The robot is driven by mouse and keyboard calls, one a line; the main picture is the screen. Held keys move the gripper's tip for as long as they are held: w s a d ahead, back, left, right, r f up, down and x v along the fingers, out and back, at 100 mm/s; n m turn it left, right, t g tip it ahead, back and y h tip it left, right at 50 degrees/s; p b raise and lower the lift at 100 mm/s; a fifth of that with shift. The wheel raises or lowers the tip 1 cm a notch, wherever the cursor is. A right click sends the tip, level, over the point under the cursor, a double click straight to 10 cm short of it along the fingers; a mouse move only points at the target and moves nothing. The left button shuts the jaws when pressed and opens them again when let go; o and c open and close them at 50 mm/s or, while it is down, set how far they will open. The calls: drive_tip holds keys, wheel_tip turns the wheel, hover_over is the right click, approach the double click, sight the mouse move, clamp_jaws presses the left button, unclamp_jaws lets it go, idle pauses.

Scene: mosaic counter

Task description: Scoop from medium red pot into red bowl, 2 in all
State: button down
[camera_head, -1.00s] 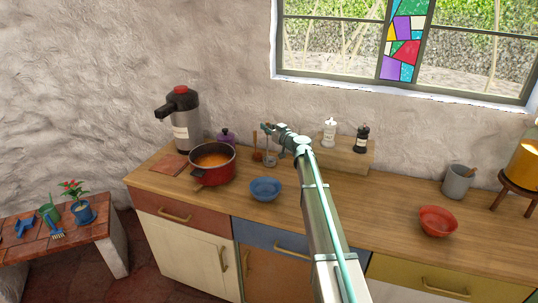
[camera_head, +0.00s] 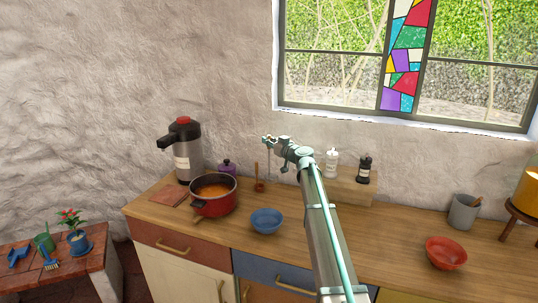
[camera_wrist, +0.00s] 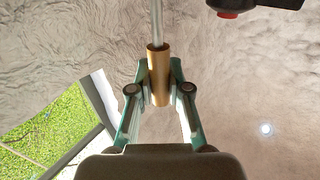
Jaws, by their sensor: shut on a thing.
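The red pot (camera_head: 226,208) holds orange food and stands at the left of the counter, with a dark handle pointing to the front. The red bowl (camera_head: 446,253) stands at the right of the counter and looks empty. My gripper (camera_head: 268,141) is up in the air to the right of and behind the pot. In the wrist view my gripper (camera_wrist: 159,96) is shut on the tan handle of a utensil (camera_wrist: 158,70) with a thin metal shaft. The far end of the utensil is outside the wrist view and too small to make out in the head view.
A blue bowl (camera_head: 266,221) stands to the right of the pot. A brown utensil (camera_head: 258,178) stands upright behind it. A dispenser (camera_head: 186,150) and purple jar (camera_head: 227,167) are behind the pot. Shakers (camera_head: 364,168) stand on a wooden block. A grey crock (camera_head: 464,212) is behind the red bowl.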

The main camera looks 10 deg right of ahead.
drive_tip(key=s+a+r+p, duration=0.3)
drive_tip(key=a+r+p, duration=0.4)
drive_tip(key=r+p, duration=0.25)
drive_tip(key=s+a, duration=0.3)
drive_tip(key=a, duration=1.6)
wheel_tip(320, 180, down, 14)
drive_tip(key=b, duration=1.3)
drive_tip(key=shift+r, duration=0.35)
wheel_tip(320, 180, up, 11)
drive_tip(key=p, duration=0.5)
drive_tip(key=shift+r, duration=0.15)
